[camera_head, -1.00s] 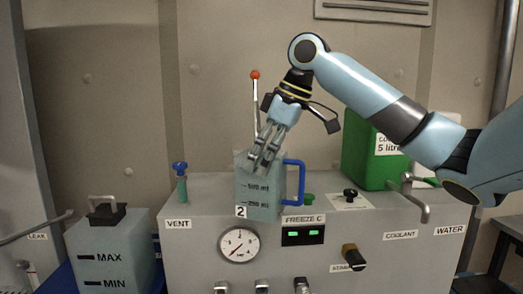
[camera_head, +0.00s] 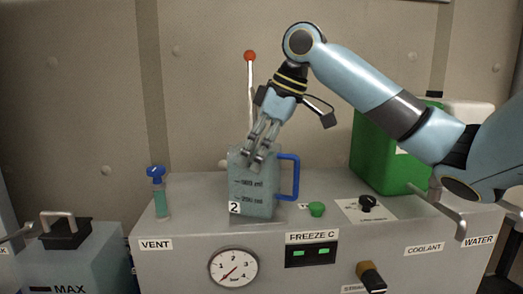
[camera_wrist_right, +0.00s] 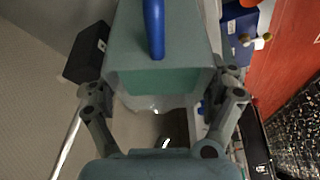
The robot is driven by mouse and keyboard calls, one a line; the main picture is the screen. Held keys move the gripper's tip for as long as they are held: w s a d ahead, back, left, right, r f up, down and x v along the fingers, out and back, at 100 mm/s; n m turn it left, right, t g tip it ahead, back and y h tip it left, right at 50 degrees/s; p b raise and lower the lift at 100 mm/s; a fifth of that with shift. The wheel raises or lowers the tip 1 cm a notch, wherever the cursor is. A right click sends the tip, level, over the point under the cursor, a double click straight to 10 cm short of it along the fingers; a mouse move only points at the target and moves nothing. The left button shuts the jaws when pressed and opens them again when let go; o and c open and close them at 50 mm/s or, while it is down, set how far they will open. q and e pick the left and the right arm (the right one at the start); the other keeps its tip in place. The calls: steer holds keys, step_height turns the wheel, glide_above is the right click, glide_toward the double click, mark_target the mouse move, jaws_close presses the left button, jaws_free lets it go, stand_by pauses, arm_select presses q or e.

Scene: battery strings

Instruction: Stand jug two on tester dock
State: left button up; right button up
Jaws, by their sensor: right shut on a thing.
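Jug two (camera_head: 256,192) is a grey-teal, see-through jug with level marks, a blue handle on its right and a "2" label. It is upright over the top of the grey machine, left of the green knob. I cannot tell whether its base touches the top. My right gripper (camera_head: 256,158) is shut on its upper part from above. In the right wrist view, the jug (camera_wrist_right: 185,45) and its blue handle show between the fingers (camera_wrist_right: 163,100). No part is clearly marked as the tester dock.
The grey machine (camera_head: 180,265) carries a vent bottle with a blue cap (camera_head: 157,190) on the left. A red-tipped rod (camera_head: 250,90) stands behind the jug. The green knob (camera_head: 317,209), a black knob (camera_head: 367,203) and a green canister (camera_head: 380,160) are to the right.

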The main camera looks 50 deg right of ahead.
steer(key=shift+s+a+r, duration=0.1)
steer(key=shift+s+a, duration=0.25)
steer(key=o, duration=1.4)
steer(key=shift+w+d, duration=0.15)
steer(key=shift+c, duration=0.2)
steer(key=shift+o, duration=0.7)
arm_select(q)
steer(key=s+f+b, duration=0.1)
steer(key=f+b, duration=0.1)
steer(key=shift+s+a+f, duration=0.35)
steer(key=shift+s, duration=0.05)
arm_select(e)
steer(key=v, duration=1.2)
